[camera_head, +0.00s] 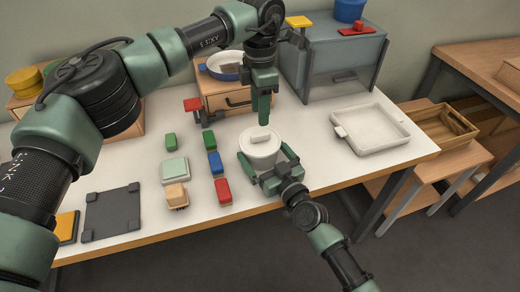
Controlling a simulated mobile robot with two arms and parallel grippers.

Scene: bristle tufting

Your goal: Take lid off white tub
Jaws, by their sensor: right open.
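The white tub (262,158) stands upright on the white table, near the middle. Its white lid (251,144) lies on top, with a small pale block-shaped knob (261,134). My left gripper (263,118) points down just above and behind the knob, apart from it as far as I can see. Its fingers overlap in this view, so its opening is unclear. My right gripper (265,160) is open, coming from the front, with one finger on each side of the tub. Whether those fingers touch the tub is unclear.
Several small blocks, including a green (209,140) and a red one (222,188), lie left of the tub. A white tray (371,130) lies to the right. A wooden drawer box (222,97) and a grey cabinet (325,60) stand behind.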

